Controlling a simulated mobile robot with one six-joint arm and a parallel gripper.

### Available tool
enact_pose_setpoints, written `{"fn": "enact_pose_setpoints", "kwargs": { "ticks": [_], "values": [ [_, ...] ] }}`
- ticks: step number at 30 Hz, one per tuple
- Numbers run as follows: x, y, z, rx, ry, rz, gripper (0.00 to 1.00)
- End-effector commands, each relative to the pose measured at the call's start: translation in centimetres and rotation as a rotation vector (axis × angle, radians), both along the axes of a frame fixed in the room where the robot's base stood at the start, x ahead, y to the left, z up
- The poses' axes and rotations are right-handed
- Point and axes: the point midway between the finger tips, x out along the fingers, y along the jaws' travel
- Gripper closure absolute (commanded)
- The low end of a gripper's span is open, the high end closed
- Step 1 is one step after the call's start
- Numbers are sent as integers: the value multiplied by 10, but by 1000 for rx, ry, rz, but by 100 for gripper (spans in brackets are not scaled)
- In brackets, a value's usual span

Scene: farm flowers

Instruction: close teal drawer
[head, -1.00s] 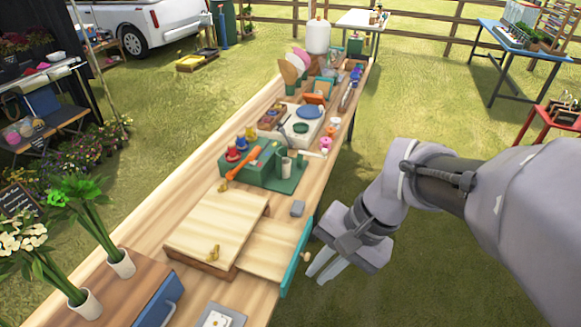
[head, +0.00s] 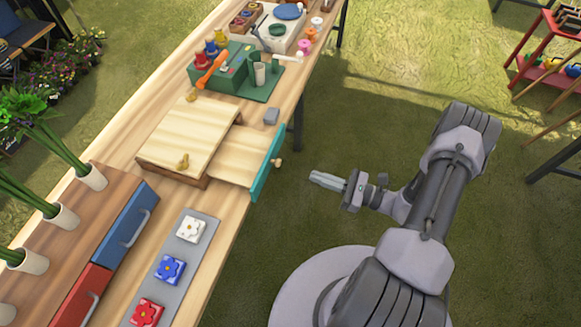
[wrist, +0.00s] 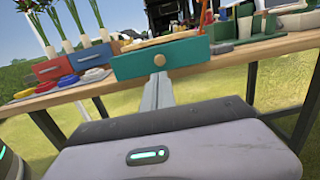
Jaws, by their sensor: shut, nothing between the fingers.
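The teal drawer (head: 266,163) stands pulled out from a low wooden box (head: 191,136), its teal front hanging past the table's edge. A small round wooden knob (head: 277,162) sits on that front. In the wrist view the teal drawer front (wrist: 185,60) faces me, with its knob (wrist: 159,59) near the middle. My gripper (head: 313,178) is shut and empty, to the right of the drawer front and apart from it. Its fingers (wrist: 159,78) point at the drawer front, just below the knob in the wrist view.
A blue drawer (head: 127,225) and a red drawer (head: 85,294) are in a cabinet at the front left. A grey tray (head: 204,219) with flower tiles and a small grey block (head: 271,116) lie near the drawer. Open grass is right of the table.

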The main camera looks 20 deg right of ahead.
Motion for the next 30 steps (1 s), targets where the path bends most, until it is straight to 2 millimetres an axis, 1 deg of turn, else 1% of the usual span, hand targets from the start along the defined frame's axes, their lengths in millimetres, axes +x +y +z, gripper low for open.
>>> {"fn": "enact_pose_setpoints", "kwargs": {
  "ticks": [1, 6, 9, 12, 15, 18, 30],
  "values": [
    [6, 9, -1, 0, 1, 5, 100],
    [28, 39, 1, 0, 1, 7, 100],
    [40, 53, 2, -1, 0, 6, 100],
    [48, 63, 3, 0, 1, 4, 100],
    [53, 69, 4, 0, 1, 4, 100],
    [55, 71, 5, -1, 1, 2, 100],
    [55, 72, 5, 0, 1, 3, 100]
  ]
}}
